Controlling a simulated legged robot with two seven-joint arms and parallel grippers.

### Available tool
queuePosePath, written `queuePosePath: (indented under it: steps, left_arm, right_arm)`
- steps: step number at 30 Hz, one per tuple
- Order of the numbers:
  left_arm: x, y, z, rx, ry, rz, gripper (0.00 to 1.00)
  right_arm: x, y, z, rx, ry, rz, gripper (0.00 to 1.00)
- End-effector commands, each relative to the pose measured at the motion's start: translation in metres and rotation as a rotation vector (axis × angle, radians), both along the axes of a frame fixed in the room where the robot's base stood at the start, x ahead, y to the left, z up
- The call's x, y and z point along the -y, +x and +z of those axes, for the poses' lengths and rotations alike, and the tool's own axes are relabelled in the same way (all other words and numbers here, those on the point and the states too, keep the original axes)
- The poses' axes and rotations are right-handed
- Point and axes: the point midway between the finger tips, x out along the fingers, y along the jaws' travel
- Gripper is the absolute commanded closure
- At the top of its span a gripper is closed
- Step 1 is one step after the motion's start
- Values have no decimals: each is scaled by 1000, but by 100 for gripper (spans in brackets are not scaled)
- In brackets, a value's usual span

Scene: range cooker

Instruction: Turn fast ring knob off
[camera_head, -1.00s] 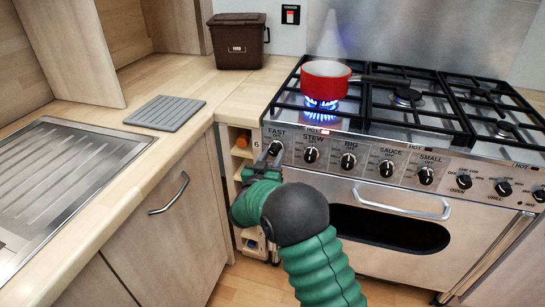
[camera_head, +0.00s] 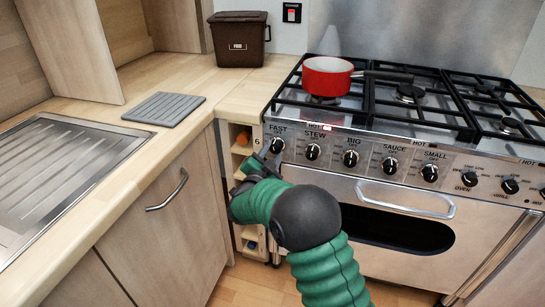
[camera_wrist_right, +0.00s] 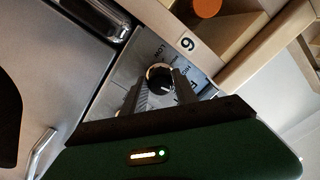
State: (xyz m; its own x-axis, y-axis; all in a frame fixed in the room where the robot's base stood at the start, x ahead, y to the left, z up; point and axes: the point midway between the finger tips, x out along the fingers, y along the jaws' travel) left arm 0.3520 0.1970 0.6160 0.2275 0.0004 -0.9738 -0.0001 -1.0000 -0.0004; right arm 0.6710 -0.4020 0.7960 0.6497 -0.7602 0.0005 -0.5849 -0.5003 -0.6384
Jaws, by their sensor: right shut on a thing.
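The fast ring knob (camera_head: 277,146) is the leftmost black knob on the cooker's front panel, under the FAST label. My right gripper (camera_head: 271,158) reaches it from below and is shut on it. In the right wrist view the round knob (camera_wrist_right: 159,76) sits between the two finger ends (camera_wrist_right: 161,88), with panel print around it. The fingers partly hide the knob. My left gripper is not in view.
Stew (camera_head: 312,152), big (camera_head: 351,159), sauce (camera_head: 389,166) and small (camera_head: 430,173) knobs line up to the right. An oven handle (camera_head: 405,203) runs below. A wooden shelf unit (camera_head: 241,158) stands close left of the gripper.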

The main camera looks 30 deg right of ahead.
Motion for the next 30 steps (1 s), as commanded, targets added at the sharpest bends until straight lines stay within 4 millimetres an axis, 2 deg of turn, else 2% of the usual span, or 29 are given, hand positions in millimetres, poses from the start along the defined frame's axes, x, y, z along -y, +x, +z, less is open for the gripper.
queuePosePath:
  steps: [12, 28, 29, 30]
  left_arm:
    - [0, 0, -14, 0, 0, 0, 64]
    - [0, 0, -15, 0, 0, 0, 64]
    - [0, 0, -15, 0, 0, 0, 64]
    - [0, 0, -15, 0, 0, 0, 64]
  right_arm:
    - [0, 0, -3, 144, 129, -1, 100]
    - [0, -1, -3, 162, 149, -3, 100]
    - [0, -1, -4, 162, 148, -3, 64]
    - [0, -1, -4, 162, 148, -3, 59]
